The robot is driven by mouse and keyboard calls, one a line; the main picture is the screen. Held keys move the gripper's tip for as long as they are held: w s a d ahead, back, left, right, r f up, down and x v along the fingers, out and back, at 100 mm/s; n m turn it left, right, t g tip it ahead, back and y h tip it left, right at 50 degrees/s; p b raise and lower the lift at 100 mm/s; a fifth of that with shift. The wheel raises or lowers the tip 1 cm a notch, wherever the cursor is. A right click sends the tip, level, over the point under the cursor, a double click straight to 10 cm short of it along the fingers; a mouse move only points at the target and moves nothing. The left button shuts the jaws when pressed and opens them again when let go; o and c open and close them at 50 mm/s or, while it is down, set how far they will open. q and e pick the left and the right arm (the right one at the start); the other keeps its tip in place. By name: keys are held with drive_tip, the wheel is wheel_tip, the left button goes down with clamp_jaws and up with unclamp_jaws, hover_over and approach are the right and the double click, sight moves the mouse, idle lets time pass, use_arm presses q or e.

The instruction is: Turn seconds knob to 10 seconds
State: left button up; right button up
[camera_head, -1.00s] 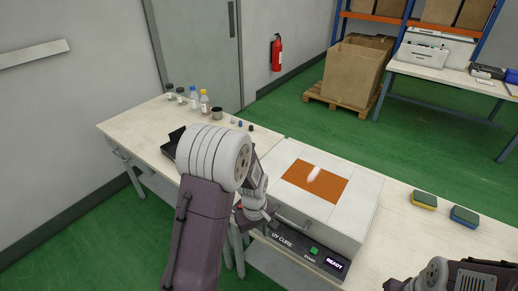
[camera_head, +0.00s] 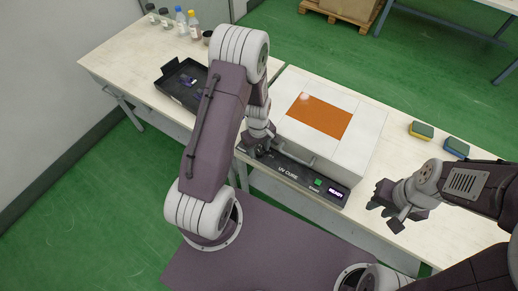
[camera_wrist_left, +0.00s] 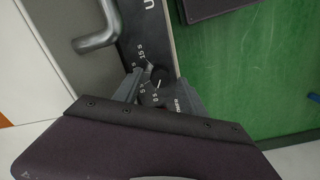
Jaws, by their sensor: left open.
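The seconds knob (camera_wrist_left: 158,75) is a small dark round dial with a white pointer mark, on the dark front panel of the UV CURE box (camera_head: 338,148). White numbers ring it, small and turned in the left wrist view. My left gripper (camera_wrist_left: 160,90) is open, its fingers on either side of the knob; I cannot tell whether they touch it. In the head view my left gripper (camera_head: 256,148) is at the left end of the panel and hides the knob. My right gripper (camera_head: 384,208) is open and empty above the right of the table.
The panel has a green START button (camera_head: 318,183) and a READY display (camera_head: 336,194). A grey handle (camera_head: 296,153) sticks out from the box front, close to my left gripper. A black tray (camera_head: 177,84) lies left. Sponges (camera_head: 421,130) and bottles (camera_head: 194,24) stand farther back.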

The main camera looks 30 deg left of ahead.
use_arm(q)
drive_tip(key=shift+d+f, duration=0.1)
drive_tip(key=shift+d, duration=0.05)
clamp_jaws()
drive_tip(key=shift+m, duration=0.4)
drive_tip(key=m, duration=0.3)
drive_tip(key=shift+m, duration=2.2)
drive_tip(key=shift+w, duration=0.1)
